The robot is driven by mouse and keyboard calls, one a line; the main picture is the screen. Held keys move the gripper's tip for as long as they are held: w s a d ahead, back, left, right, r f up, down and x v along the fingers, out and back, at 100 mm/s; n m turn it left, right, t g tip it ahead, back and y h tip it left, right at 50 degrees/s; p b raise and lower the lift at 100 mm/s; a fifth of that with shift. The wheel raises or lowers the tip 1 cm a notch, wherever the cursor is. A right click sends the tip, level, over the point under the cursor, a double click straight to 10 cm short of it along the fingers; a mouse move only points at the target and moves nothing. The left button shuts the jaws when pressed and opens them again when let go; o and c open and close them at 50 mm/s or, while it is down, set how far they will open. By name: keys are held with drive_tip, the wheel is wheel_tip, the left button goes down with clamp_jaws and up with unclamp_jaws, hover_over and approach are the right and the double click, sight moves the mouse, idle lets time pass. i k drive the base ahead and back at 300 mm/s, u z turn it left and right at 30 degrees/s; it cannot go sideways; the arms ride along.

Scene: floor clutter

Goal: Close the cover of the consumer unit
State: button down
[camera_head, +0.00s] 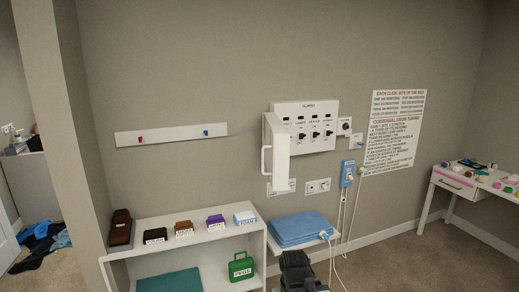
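The consumer unit (312,140) is a white wall panel with rows of small dark switches and labels. Its white cover (277,150) stands open at the left side, swung out from the wall toward me. A white bar handle (265,160) is on the cover's left face. A dark part of my arm (297,272) shows at the bottom edge, well below the cover and apart from it. My gripper's fingers cannot be made out there, and nothing is seen held.
A low white shelf (200,238) with several small labelled boxes stands below left. Folded blue cloth (300,228) lies on a ledge under the unit. A blue wall device (347,173) has hanging cables. A desk (460,186) stands right, with floor between.

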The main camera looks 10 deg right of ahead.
sight(276, 149)
drive_tip(key=i, duration=0.95)
drive_tip(key=u, duration=1.3)
drive_tip(key=i, duration=0.4)
drive_tip(key=u, duration=0.35)
